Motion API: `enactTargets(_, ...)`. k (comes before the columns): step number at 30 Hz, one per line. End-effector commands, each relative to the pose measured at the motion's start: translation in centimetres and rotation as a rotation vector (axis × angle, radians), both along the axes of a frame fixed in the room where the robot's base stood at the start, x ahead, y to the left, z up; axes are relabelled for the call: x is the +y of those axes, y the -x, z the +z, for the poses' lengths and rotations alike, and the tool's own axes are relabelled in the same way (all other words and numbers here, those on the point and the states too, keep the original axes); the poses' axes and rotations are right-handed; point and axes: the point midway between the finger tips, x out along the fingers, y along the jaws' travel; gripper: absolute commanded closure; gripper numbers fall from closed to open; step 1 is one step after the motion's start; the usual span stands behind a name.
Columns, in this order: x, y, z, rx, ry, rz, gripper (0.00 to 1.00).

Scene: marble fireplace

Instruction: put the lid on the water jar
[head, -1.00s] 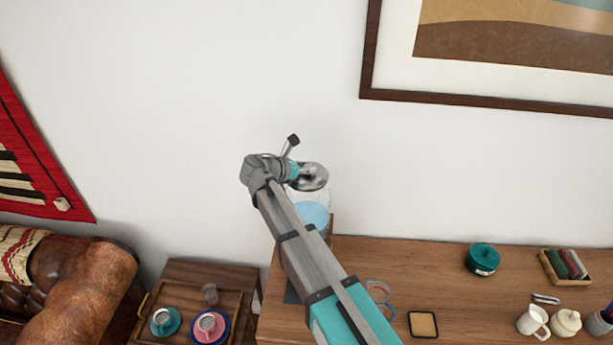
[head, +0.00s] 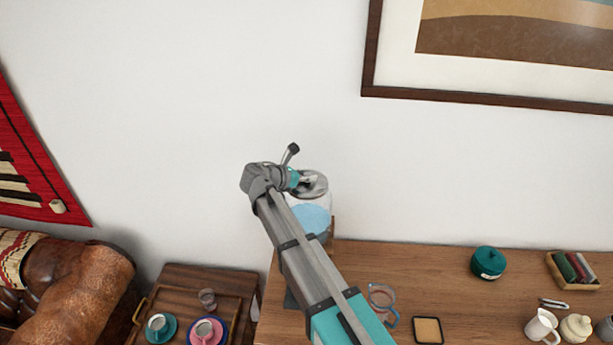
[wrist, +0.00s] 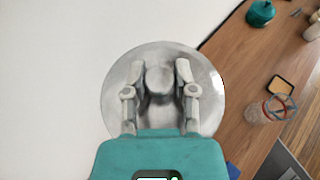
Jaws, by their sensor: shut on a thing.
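The water jar (head: 311,220) is clear, with blue water inside. It stands at the left end of the wooden sideboard, partly hidden by my arm. The lid (head: 316,190), a round shiny metal disc with a knob, is at the top of the jar in the head view. Whether it rests on the rim or is slightly above it, I cannot tell. In the wrist view the lid (wrist: 209,92) fills the space beyond my gripper (wrist: 159,78), whose fingers are shut on its knob. The lid hides the jar there.
On the sideboard (head: 450,280) are a glass pitcher (head: 382,296), a tan square coaster (head: 428,330), a teal lidded pot (head: 488,262) and a small wooden box (head: 573,270). A tray table (head: 180,290) with cups stands lower left. The white wall is close behind the jar.

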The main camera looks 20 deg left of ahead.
Motion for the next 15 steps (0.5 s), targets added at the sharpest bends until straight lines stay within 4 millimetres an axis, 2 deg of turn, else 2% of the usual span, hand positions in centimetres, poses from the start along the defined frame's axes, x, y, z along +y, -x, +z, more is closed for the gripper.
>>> enactTargets(4, -0.03, -0.01, -0.4, 0.0, 0.0, 0.0, 1.0)
enactTargets(5, -0.03, -0.01, -0.28, 0.0, 0.0, 0.0, 0.59)
enactTargets(9, -0.04, -0.03, -0.26, 0.0, 0.0, -0.001, 0.33)
enactTargets(10, -0.05, -0.02, -0.26, 0.0, 0.0, -0.001, 0.3)
enactTargets(15, -0.06, -0.04, -0.26, 0.0, 0.0, -0.001, 0.3)
